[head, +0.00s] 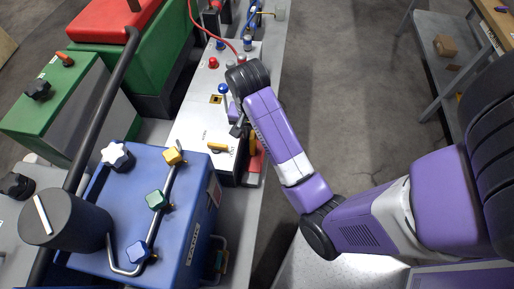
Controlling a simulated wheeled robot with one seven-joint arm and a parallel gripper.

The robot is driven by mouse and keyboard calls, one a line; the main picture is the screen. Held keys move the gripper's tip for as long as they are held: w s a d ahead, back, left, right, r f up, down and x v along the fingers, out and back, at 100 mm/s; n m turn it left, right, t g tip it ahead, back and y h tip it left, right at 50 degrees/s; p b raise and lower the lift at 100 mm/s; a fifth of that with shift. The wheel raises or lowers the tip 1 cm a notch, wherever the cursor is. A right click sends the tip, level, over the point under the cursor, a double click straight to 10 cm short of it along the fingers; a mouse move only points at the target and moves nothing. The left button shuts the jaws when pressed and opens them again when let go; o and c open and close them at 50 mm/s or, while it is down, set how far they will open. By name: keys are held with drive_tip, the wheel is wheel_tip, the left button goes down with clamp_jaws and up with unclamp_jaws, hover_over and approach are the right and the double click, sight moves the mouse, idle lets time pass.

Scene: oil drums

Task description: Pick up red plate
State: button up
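A flat red slab (105,20) lies on top of a green box at the top left, cut off by the picture's upper edge. A smaller red piece (256,166) shows low beside the white panel box, partly hidden behind it. I cannot tell which of the two is the red plate. My gripper (236,118) is over the white panel box, close to a purple part and a blue knob. It is small and partly covered by my wrist, so its fingers are unclear. It is apart from the red slab.
The white panel box (196,130) carries knobs, a yellow handle and a red cable. A blue box (165,225) with a bent rail stands in front, beside a dark cylinder (65,220) and black pipe. A grey shelf (445,85) is at right. Open floor (345,90) lies between.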

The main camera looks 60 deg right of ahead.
hover_over(255, 156)
drive_tip(key=w+d, duration=0.2)
drive_tip(key=shift+s+a+f, duration=0.1)
drive_tip(key=shift+f, duration=1)
drive_tip(key=shift+s+a+f, duration=0.1)
drive_tip(key=shift+f, duration=0.95)
clamp_jaws()
